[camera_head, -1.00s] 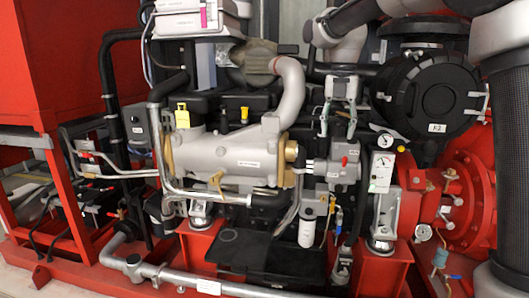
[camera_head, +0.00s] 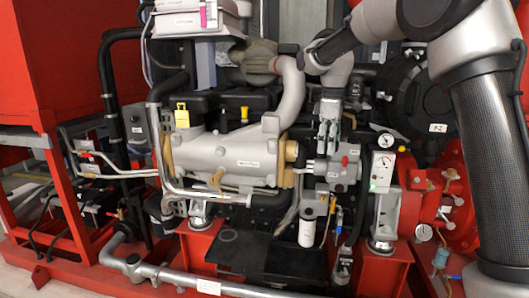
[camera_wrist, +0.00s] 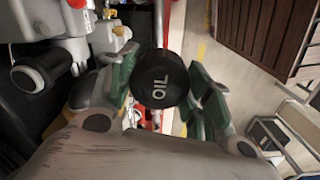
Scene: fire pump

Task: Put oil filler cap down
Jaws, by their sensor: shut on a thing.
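The oil filler cap (camera_wrist: 160,80) is a round black cap with white "OIL" lettering on its face. In the wrist view it sits between the green-padded fingers of my gripper (camera_wrist: 164,88), which is shut on it. In the head view my gripper (camera_head: 328,132) points down in front of the engine, right of the grey manifold (camera_head: 235,155) and above the small grey unit with a red knob (camera_head: 342,165). I cannot make out the cap in the head view.
A black flat plate (camera_head: 255,252) lies low in front of the engine. A grey pipe (camera_head: 190,276) runs along the front. A black round housing (camera_head: 398,88) and a gauge (camera_head: 386,141) are on the right. Pale floor (camera_wrist: 210,58) shows in the wrist view.

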